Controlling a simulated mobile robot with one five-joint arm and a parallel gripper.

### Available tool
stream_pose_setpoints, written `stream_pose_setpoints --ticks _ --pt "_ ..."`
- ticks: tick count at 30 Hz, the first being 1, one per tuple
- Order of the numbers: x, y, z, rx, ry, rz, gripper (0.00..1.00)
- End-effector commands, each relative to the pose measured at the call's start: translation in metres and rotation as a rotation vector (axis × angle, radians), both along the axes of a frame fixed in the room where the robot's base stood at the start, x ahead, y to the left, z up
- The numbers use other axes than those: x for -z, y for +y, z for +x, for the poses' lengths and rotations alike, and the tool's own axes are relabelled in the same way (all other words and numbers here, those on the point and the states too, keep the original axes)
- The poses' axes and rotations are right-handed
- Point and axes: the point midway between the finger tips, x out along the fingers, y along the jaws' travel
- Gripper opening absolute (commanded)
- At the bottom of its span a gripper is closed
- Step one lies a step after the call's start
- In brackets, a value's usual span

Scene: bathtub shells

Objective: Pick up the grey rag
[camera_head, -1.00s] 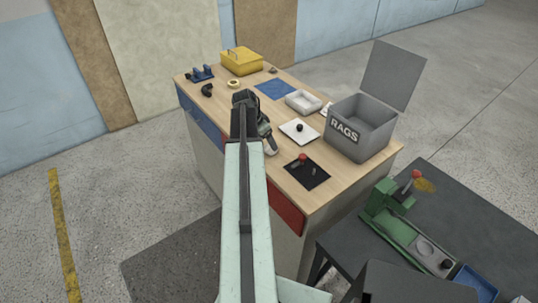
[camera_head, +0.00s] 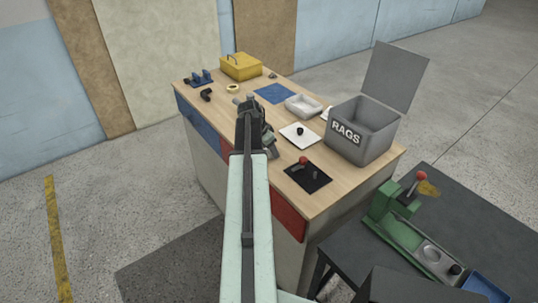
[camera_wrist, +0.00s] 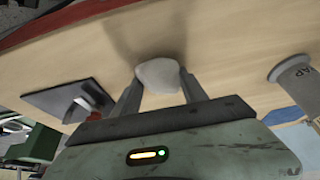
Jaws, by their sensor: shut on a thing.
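The grey rag (camera_wrist: 159,75) shows in the wrist view as a pale, rounded bundle between the two fingertips. My gripper (camera_wrist: 160,88) is shut on it, one finger on each side. A soft shadow lies on the wooden top beside the rag; I cannot tell how far the rag is above the surface. In the head view my gripper (camera_head: 268,143) is over the near left part of the workbench, left of the black board. My own arm and gripper hide the rag there.
An open grey bin marked RAGS (camera_head: 373,112) stands at the bench's right end. A green press (camera_head: 392,222) stands on the dark table.

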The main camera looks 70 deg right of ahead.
Motion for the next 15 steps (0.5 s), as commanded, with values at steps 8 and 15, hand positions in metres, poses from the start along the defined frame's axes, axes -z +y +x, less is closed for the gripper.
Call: stream_pose_setpoints --ticks 8,15 --pt "-0.008 0.000 0.001 -0.001 0.000 0.000 0.04" --pt "-0.037 0.000 0.001 -0.001 0.000 0.000 0.04"
